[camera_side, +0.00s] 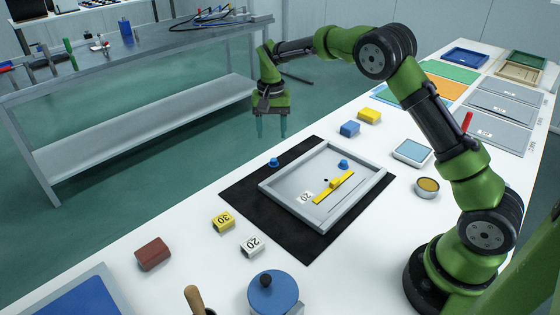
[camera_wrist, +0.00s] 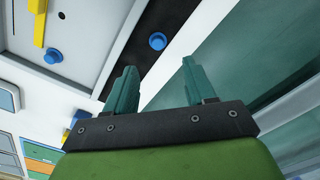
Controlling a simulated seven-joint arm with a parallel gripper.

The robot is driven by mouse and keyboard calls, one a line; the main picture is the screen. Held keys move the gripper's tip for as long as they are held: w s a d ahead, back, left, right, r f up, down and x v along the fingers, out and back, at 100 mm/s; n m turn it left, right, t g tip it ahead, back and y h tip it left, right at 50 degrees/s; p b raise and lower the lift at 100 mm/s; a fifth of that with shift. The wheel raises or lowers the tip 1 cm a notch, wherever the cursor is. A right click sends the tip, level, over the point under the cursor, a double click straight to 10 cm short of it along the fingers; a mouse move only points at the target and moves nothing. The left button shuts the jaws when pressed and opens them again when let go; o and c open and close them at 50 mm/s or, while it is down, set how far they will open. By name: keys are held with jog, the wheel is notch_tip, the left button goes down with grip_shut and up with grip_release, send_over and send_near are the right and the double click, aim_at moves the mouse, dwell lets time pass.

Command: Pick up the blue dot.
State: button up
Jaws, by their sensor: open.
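Two small blue round pieces are in view. One blue dot (camera_side: 274,162) sits on the black mat (camera_side: 240,195), outside the tray at its back left corner. The other blue piece (camera_side: 343,164) sits on the grey framed panel (camera_side: 315,163) near a yellow bar. My gripper (camera_side: 271,132) is open and empty, pointing down, above and close to the dot on the mat. In the wrist view my fingertips (camera_wrist: 160,68) are spread apart, and the mat's blue dot (camera_wrist: 157,41) shows just beyond the gap between them. The panel's blue piece (camera_wrist: 53,56) is further left.
The panel holds a yellow bar (camera_side: 334,187) and a white 20 label. Yellow (camera_side: 223,222) and white (camera_side: 252,246) numbered blocks, a red-brown block (camera_side: 153,253) and a blue-lidded pot (camera_side: 273,293) stand nearer the camera. Blue (camera_side: 350,129) and yellow (camera_side: 369,116) blocks lie behind the panel.

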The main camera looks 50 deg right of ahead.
aim_at(274, 159)
notch_tip(274, 159, down, 9)
jog(key=shift+s+d+f, duration=0.1)
jog(key=shift+d+f, duration=0.05)
jog(key=shift+f, duration=0.05)
dwell(0.3)
grip_shut()
